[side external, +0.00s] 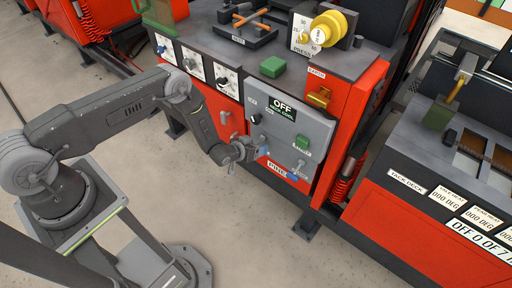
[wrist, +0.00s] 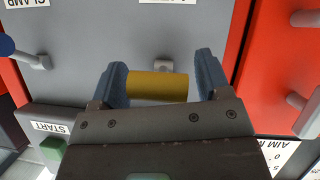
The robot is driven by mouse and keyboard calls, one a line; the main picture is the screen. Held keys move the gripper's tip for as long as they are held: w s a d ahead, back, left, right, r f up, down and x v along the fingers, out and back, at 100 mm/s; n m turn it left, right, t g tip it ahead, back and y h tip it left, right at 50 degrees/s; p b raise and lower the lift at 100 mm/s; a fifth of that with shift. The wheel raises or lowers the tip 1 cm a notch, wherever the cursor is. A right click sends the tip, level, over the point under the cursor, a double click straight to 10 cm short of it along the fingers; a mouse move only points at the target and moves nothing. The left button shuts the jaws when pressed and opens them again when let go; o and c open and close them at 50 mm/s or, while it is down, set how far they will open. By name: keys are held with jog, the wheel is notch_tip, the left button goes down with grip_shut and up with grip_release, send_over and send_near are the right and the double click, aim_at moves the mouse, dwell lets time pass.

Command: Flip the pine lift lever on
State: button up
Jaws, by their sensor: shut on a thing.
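In the wrist view, my gripper (wrist: 162,82) has its two blue fingers on either end of a yellow cylindrical handle (wrist: 157,87). The handle lies crosswise at a grey mount (wrist: 163,64) on the grey panel. No legible label names it as the lift lever. In the side view, my gripper (side external: 258,152) is against the left part of the grey panel (side external: 318,130), below a black OFF sign (side external: 282,109). The handle is hidden there by my gripper.
A grey lever (side external: 301,163) with a blue tip is to the right on the panel. A green block (side external: 303,142) is above it. In the wrist view, grey levers (wrist: 300,18) stick out from the red face. The floor in front is clear.

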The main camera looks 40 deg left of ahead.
jog(key=g, duration=0.1)
jog(key=r+g, duration=0.1)
jog(key=g, duration=0.1)
jog(key=r+g, duration=0.1)
jog(key=shift+w+a+g, duration=0.1)
jog(key=shift+w+g, duration=0.1)
jog(key=shift+g, duration=0.5)
jog(key=o, duration=1.2)
jog(key=shift+o, duration=0.2)
jog(key=v, duration=1.4)
jog(key=shift+d, duration=0.25)
